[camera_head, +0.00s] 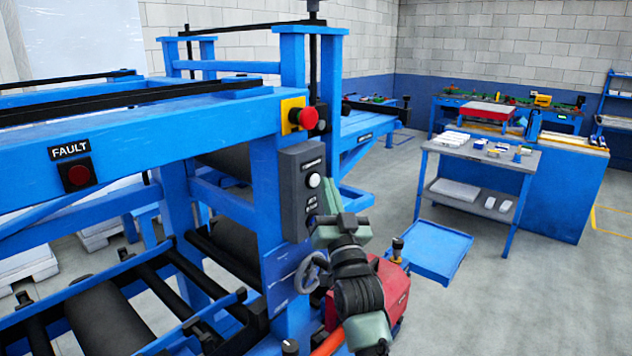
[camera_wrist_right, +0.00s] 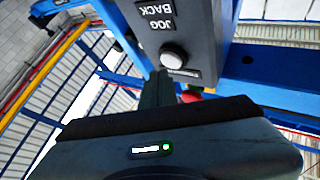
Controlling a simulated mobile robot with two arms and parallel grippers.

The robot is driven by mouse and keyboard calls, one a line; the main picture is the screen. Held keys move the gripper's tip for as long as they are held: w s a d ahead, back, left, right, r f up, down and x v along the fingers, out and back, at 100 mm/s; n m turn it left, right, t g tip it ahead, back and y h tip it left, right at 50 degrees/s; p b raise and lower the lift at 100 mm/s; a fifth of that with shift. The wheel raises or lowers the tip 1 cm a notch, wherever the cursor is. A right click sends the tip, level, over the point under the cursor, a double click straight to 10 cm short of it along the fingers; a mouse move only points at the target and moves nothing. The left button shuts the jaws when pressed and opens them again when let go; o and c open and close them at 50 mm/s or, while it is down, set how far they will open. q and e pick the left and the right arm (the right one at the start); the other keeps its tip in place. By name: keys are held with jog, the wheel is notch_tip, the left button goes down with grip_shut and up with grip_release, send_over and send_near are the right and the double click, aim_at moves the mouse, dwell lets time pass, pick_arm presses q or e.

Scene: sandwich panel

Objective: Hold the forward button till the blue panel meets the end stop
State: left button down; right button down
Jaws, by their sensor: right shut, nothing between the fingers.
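A dark control box (camera_head: 300,190) is on the blue machine post. It carries a white round button (camera_head: 313,180) with a small label above that I cannot read and a "JOG BACK" label (camera_wrist_right: 160,14) below. The button (camera_wrist_right: 173,55) also shows in the right wrist view, which is upside down. My right gripper (camera_head: 327,200) is shut and empty, its dark fingers (camera_wrist_right: 160,88) close to the box front beside the button. I cannot tell whether they touch it. I cannot make out the blue panel or the end stop. My left gripper is not in view.
A red emergency stop (camera_head: 306,117) on a yellow plate sits above the box. A FAULT lamp (camera_head: 78,175) is on the beam. Black rollers (camera_head: 105,318) lie below.

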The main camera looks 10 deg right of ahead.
jog(key=shift+w+a, duration=0.2)
jog(key=shift+w, duration=0.05)
jog(key=shift+w+a, duration=0.25)
jog(key=shift+w, duration=0.05)
dwell(0.8)
dwell(0.3)
jog(key=shift+s+d, duration=0.45)
jog(key=shift+s, duration=0.2)
jog(key=shift+d+p, duration=0.1)
jog(key=shift+p, duration=0.2)
jog(key=s+d+p, duration=0.1)
jog(key=s, duration=0.1)
jog(key=s+d, duration=0.2)
jog(key=shift+p, duration=0.4)
